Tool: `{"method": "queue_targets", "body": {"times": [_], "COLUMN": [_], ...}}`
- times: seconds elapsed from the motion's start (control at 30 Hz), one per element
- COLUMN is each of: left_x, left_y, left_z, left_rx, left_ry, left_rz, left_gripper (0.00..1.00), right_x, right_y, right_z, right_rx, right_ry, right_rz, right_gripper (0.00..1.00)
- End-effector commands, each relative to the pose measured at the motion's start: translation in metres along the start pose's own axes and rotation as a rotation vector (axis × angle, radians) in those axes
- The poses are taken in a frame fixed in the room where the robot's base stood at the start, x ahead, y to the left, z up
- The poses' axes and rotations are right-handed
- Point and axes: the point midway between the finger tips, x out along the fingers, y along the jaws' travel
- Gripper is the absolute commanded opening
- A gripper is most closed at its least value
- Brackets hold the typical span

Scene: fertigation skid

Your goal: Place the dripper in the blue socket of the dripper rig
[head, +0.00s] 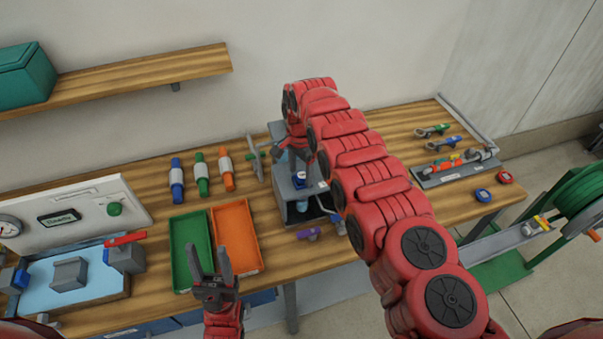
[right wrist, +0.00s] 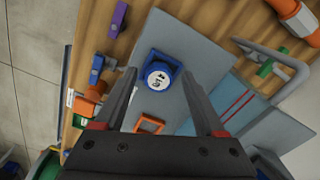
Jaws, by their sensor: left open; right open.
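The dripper (right wrist: 158,75), a round piece with a marked white face, shows in the right wrist view within the blue socket (right wrist: 151,55) of the grey dripper rig (right wrist: 148,38). How deep it sits I cannot tell. In the head view the rig (head: 292,212) stands at the bench's middle, with blue and white on top. My right gripper (right wrist: 160,78) is open, its fingers on either side of the dripper with gaps showing. An orange socket (right wrist: 150,124) on the rig looks empty. My left gripper (head: 208,256) is open and empty above the front of the trays.
A green tray (head: 177,270) and an orange tray (head: 256,247) lie left of the rig. A purple piece (head: 307,234) lies in front of it. My right arm hides part of the bench right of the rig.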

Motion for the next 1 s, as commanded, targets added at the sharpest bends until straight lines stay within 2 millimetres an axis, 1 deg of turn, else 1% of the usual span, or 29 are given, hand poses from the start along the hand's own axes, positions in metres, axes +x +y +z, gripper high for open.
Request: {"method": "queue_targets", "body": {"times": [0.03, 0.17, 0.2, 0.37, 0.4, 0.43, 0.53, 0.7, 1.0], "left_x": [-0.006, -0.015, -0.023, -0.041, -0.04, -0.035, -0.033, -0.033, -0.033], "left_y": [0.0, 0.001, 0.001, 0.002, 0.002, 0.002, 0.002, 0.002, 0.002], "left_z": [0.001, 0.003, 0.004, 0.007, 0.007, 0.006, 0.006, 0.005, 0.005], "left_rx": [0.0, 0.0, 0.0, 0.0, 0.0, 0.0, 0.0, 0.0, 0.0], "left_ry": [0.0, 0.0, 0.0, 0.0, 0.0, -0.001, 0.0, 0.0, 0.0], "left_rz": [0.0, 0.0, 0.0, 0.0, 0.0, 0.0, 0.0, 0.0, 0.0], "left_gripper": [0.5, 0.5, 0.5, 0.5, 0.5, 0.5, 0.5, 0.5, 0.5], "right_x": [-0.005, -0.022, -0.032, -0.074, -0.085, -0.09, -0.1, -0.108, -0.112], "right_y": [-0.001, 0.0, -0.002, -0.003, -0.002, -0.003, -0.003, 0.0, 0.0], "right_z": [-0.001, -0.001, -0.001, -0.002, 0.0, 0.001, 0.001, 0.0, 0.0], "right_rx": [0.001, 0.001, 0.0, 0.001, -0.001, -0.003, -0.003, -0.001, 0.0], "right_ry": [0.002, 0.006, 0.008, 0.008, 0.006, 0.005, 0.003, 0.002, 0.004], "right_rz": [-0.004, -0.002, -0.008, -0.013, -0.011, -0.011, -0.008, -0.003, -0.003], "right_gripper": [0.72, 0.72, 0.72, 0.72, 0.72, 0.72, 0.72, 0.72, 0.72]}}
